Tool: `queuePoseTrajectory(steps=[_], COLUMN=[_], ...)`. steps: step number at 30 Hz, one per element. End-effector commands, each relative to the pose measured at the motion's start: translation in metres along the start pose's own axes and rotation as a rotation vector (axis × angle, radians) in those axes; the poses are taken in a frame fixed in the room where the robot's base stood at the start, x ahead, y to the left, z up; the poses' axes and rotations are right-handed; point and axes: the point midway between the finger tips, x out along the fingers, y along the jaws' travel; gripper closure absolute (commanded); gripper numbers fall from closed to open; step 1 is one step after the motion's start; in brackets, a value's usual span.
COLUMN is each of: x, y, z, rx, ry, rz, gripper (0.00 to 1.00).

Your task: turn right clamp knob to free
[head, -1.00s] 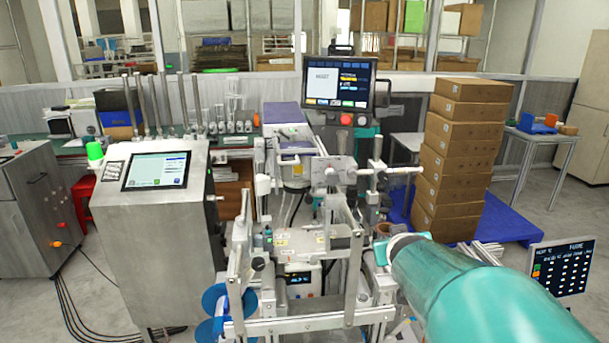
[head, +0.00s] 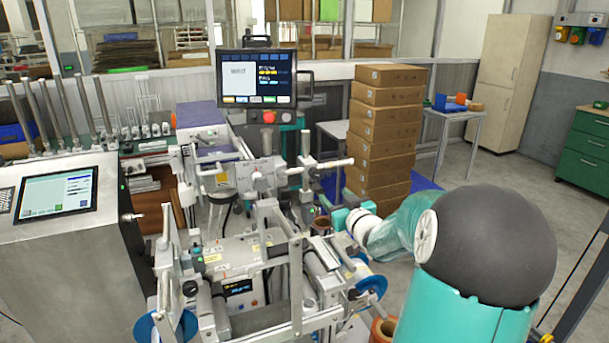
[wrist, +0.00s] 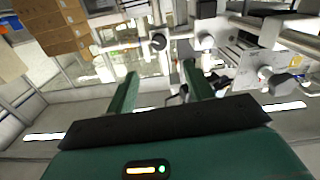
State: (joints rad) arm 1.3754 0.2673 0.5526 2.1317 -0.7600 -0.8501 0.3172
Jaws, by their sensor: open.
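The film-reel machine (head: 240,255) stands in front of me in the head view, with metal rails, clamps and a blue reel at each side. A dark round knob (wrist: 158,42) shows in the wrist view, beyond my fingers and between their lines. A second dark knob (wrist: 278,84) is further right, by a metal plate. I cannot tell for sure which is the right clamp knob. My gripper (wrist: 160,84) is open and empty, its two green fingers apart and touching nothing visible. In the head view it is at the machine's right side, its fingertips unclear.
A monitor (head: 257,78) with a red button stands behind the machine. Stacked cartons (head: 383,135) stand on a blue pallet at the back right. A grey cabinet with a screen (head: 57,192) is at the left. Open floor lies at the right, beyond my arm.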

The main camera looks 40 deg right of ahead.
Motion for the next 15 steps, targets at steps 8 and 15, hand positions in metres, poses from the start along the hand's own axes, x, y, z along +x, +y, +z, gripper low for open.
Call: queuePoseTrajectory(steps=[8, 15], x=[0.01, 0.053], y=[0.008, 0.007], z=[0.0, 0.0], rx=[0.007, 0.008], ry=[0.016, 0.014], rz=[0.002, 0.001], gripper=[0.48, 0.48])
